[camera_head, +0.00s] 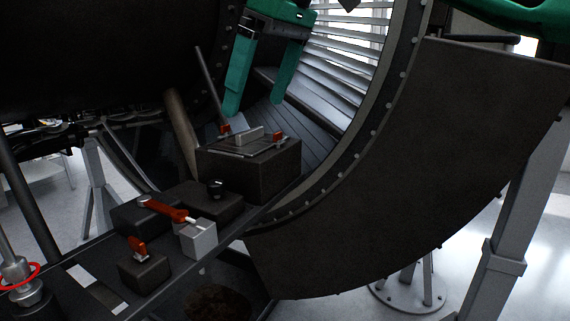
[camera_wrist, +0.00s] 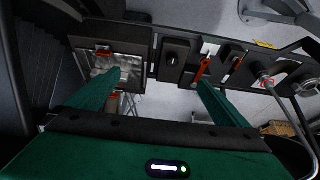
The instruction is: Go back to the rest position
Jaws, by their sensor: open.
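My green gripper (camera_head: 252,107) hangs at the upper middle of the head view with its two fingers apart. It holds nothing that I can see. It is above a dark box (camera_head: 250,165) whose top bears a metal plate with red clamps. In the wrist view my gripper (camera_wrist: 160,82) shows its fingers spread wide with an empty gap. The plate-topped box (camera_wrist: 118,45) is beyond the left finger there.
The curved dark cowl panel (camera_head: 420,160) fills the right, with louvred engine vanes (camera_head: 345,50) behind my gripper. A small block with a red clamp (camera_head: 143,270) stands on the bench. A red-ringed metal post (camera_head: 18,275) is at far left. Grey floor shows below right.

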